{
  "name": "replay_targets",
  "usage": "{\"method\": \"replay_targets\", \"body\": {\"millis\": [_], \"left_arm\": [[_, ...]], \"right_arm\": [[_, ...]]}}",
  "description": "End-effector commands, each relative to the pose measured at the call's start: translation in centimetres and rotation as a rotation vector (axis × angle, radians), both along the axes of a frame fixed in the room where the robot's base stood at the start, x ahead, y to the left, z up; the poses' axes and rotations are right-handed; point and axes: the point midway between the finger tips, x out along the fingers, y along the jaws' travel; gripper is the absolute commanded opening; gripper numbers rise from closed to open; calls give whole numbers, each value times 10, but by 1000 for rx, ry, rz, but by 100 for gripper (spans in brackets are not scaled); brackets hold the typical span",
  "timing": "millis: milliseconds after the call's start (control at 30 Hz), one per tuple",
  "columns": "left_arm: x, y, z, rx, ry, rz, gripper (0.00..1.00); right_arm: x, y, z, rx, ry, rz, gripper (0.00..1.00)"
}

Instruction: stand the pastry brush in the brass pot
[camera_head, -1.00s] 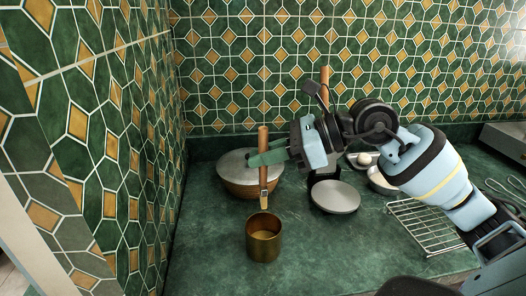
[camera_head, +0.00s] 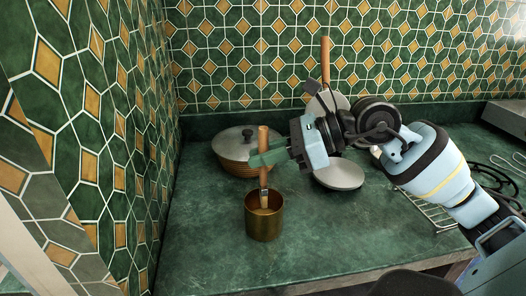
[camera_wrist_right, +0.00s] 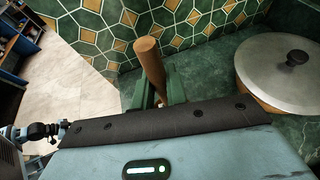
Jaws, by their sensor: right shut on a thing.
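The pastry brush (camera_head: 263,143) has a wooden handle and is upright. My right gripper (camera_head: 262,158) is shut on its handle, coming in from the right. The brush's lower end is inside the brass pot (camera_head: 263,225), behind its front wall; whether it touches the bottom is hidden. The pot stands upright on the green counter. In the right wrist view the handle (camera_wrist_right: 149,62) rises between the green fingers of my right gripper (camera_wrist_right: 160,95). My left gripper is not in view.
A lidded pan (camera_head: 235,150) stands behind the pot, near the tiled wall. A round metal plate or pan (camera_head: 340,174) is to the right, partly behind my gripper. A wire rack (camera_head: 432,212) and hob grates (camera_head: 495,180) lie farther right. The counter (camera_head: 195,235) left of the pot is clear.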

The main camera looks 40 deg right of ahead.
Motion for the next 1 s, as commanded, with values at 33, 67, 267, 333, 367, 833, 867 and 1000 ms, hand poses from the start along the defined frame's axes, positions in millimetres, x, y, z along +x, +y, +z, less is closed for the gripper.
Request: {"method": "replay_targets", "body": {"millis": [33, 67, 267, 333, 367, 833, 867, 1000], "left_arm": [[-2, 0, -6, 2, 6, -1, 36], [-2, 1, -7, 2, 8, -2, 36], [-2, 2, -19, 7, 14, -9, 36], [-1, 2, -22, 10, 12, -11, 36], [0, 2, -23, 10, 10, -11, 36], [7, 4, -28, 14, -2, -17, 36], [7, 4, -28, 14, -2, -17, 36], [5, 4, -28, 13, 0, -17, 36]], "right_arm": [[0, 0, -7, -1, 2, 1, 0], [0, 0, -9, 0, 1, 0, 0], [0, 0, -22, 0, 1, 0, 0], [0, 0, -26, 0, 1, 0, 0], [0, 0, -27, 0, 1, 0, 0], [0, 0, -36, -1, -1, 0, 0], [0, 0, -36, -1, -1, -1, 0], [0, 0, -36, 0, -2, -1, 15]]}}
